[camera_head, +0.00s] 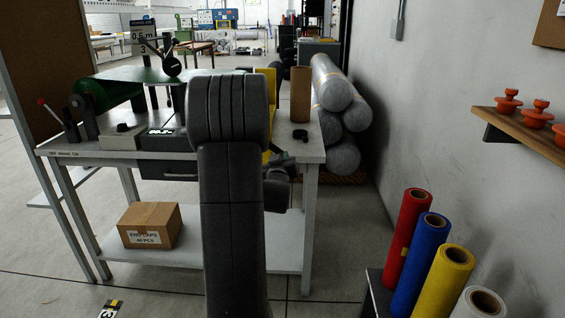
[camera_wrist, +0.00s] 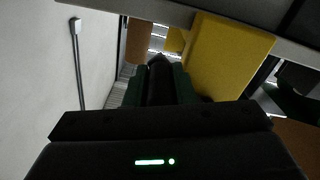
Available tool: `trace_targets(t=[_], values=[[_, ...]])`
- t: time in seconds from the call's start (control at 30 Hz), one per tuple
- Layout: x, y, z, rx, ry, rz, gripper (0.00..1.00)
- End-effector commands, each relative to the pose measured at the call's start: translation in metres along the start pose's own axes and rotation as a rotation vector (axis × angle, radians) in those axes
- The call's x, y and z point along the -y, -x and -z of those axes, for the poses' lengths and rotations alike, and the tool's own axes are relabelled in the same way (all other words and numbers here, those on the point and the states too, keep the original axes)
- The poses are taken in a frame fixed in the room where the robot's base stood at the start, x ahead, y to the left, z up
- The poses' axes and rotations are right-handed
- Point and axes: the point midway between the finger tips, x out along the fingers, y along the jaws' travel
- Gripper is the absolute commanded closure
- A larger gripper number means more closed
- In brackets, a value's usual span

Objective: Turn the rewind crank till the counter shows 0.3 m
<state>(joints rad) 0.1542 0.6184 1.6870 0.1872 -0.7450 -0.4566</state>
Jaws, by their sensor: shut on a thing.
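In the wrist view my gripper (camera_wrist: 160,84) is shut on a dark upright grip (camera_wrist: 159,68), which looks like the crank's handle, between its two green-edged fingers. A yellow housing (camera_wrist: 228,55) stands close on the right of the fingers. In the head view the yellow housing (camera_head: 272,82) shows only in part, as my grey arm covers it, the crank and my gripper. A small black unit with white marks (camera_head: 163,132) sits on the bench's front edge; I cannot read a counter value.
The grey bench (camera_head: 100,152) carries a green roll (camera_head: 105,93), a red-knobbed lever (camera_head: 60,118) and a brown tube (camera_head: 300,94). A carton (camera_head: 149,225) sits on its lower shelf. Coloured rolls (camera_head: 428,250) stand at the right front. Floor between them and the bench is clear.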

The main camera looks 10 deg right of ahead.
Motion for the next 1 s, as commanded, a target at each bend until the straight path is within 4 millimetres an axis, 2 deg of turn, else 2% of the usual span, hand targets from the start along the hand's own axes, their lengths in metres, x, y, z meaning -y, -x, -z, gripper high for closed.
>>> trace_targets(t=[0.03,0.37,0.67,1.0], values=[[0.007,0.0,-0.01,0.001,-0.034,0.003,1.0],[0.038,0.0,-0.024,0.002,-0.335,0.004,1.0],[0.069,0.0,-0.025,0.005,-0.618,0.005,1.0],[0.096,0.001,-0.017,0.007,-0.879,0.005,1.0]])
